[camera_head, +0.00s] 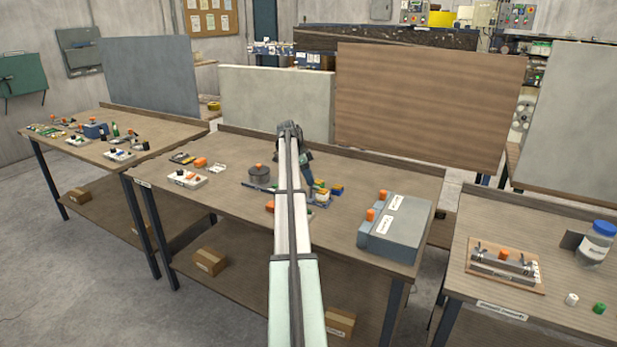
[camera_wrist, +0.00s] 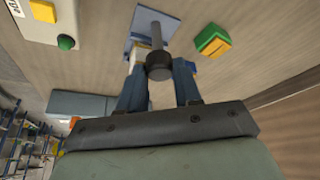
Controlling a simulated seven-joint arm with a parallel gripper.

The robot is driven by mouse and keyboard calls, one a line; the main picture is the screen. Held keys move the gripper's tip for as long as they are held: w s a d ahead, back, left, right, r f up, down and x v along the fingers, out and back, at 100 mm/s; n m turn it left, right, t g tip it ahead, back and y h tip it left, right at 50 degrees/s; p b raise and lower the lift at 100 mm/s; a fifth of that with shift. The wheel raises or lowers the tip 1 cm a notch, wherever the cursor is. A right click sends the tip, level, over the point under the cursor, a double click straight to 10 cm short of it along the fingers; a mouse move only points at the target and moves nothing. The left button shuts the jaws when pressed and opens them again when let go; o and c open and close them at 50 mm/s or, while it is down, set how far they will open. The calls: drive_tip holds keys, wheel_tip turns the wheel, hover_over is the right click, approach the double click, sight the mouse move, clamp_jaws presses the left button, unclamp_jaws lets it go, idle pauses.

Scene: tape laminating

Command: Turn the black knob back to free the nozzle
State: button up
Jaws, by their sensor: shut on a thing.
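The black knob (camera_wrist: 158,66) is a short dark cylinder in the wrist view. It sits at the near end of a grey rod (camera_wrist: 157,38) that leads to a blue plate (camera_wrist: 142,20). My gripper (camera_wrist: 160,73) has its two dark blue fingers on either side of the knob, shut on it. In the head view my gripper (camera_head: 307,178) is low over the middle table, largely behind my own arm, and the knob is hidden there. I cannot make out which part is the nozzle.
A green and yellow block (camera_wrist: 212,41) stands close to the right of the knob. A white box with a green button (camera_wrist: 65,42) is at the left. A grey box (camera_head: 394,226) with orange knobs stands on the table's right. The table's front right has free room.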

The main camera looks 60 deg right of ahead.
drive_tip(key=n, duration=0.2)
drive_tip(key=n+t+h, duration=0.1)
drive_tip(key=n, duration=0.1)
drive_tip(key=shift+s+a+n, duration=0.2)
drive_tip(key=shift+n, duration=0.1)
drive_tip(key=n+t+h, duration=0.1)
drive_tip(key=n+t, duration=0.1)
drive_tip(key=n, duration=0.2)
drive_tip(key=shift+s+n, duration=0.1)
drive_tip(key=shift+n, duration=0.2)
drive_tip(key=n+t, duration=0.1)
drive_tip(key=n, duration=0.3)
drive_tip(key=shift+s+n+t, duration=0.15)
drive_tip(key=shift+n+t, duration=0.15)
drive_tip(key=shift+t, duration=0.1)
drive_tip(key=shift+d+n+t+y, duration=0.15)
drive_tip(key=shift+n+t, duration=0.25)
drive_tip(key=shift+n, duration=0.65)
drive_tip(key=shift+a+n+t+y, duration=0.1)
drive_tip(key=shift+n+t+y, duration=0.25)
drive_tip(key=shift+n, duration=0.7)
drive_tip(key=o, duration=1)
drive_tip(key=shift+o, duration=0.2)
